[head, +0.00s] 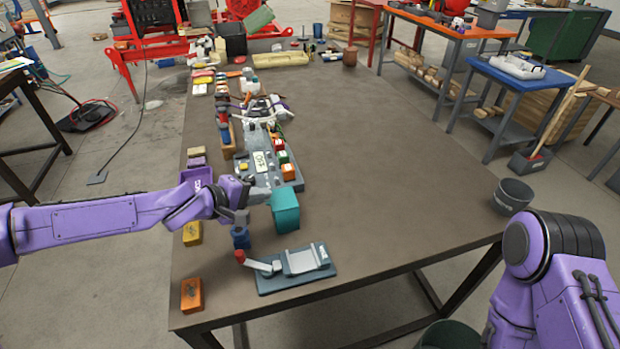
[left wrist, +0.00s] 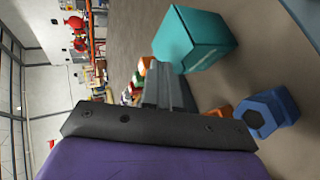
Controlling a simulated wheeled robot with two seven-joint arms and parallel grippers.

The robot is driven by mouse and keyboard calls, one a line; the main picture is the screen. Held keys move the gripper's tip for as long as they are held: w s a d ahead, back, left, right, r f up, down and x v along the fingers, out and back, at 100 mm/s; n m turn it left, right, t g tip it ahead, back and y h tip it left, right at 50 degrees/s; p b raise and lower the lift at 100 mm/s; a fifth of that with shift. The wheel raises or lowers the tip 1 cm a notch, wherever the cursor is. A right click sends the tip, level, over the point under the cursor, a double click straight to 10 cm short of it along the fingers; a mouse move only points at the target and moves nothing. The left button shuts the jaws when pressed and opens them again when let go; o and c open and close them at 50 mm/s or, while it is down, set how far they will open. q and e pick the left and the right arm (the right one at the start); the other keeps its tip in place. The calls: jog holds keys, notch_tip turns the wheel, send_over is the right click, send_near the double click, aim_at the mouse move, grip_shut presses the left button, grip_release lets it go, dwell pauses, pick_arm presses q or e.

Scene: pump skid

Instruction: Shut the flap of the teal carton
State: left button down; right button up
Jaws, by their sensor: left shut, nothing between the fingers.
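The teal carton (head: 285,212) stands on the table near the front, right of my left gripper. Its faces look closed in the head view, but I cannot tell the flap's exact position. It also shows in the left wrist view (left wrist: 200,42), beyond the fingertips and slightly to the right. My left gripper (head: 266,194) is shut and empty beside the carton's upper left; I cannot tell whether it touches. Its closed fingers show in the left wrist view (left wrist: 165,82). My right gripper is out of view; only part of my right arm shows.
A grey fixture with a red-knobbed lever (head: 300,262) lies in front of the carton. A blue hexagonal piece (head: 240,238) stands below my left gripper. A control panel with buttons (head: 262,162) lies behind. The table right of the carton is clear.

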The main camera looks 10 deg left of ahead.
pick_arm(q)
jog(key=shift+s+a+f+h+b, duration=0.1)
jog(key=shift+a+f+h+b, duration=0.05)
jog(key=shift+f+b, duration=0.25)
jog(key=shift+a+f+h+b, duration=0.1)
jog(key=shift+f+h+b, duration=0.05)
jog(key=shift+f+b, duration=0.2)
jog(key=shift+f, duration=0.1)
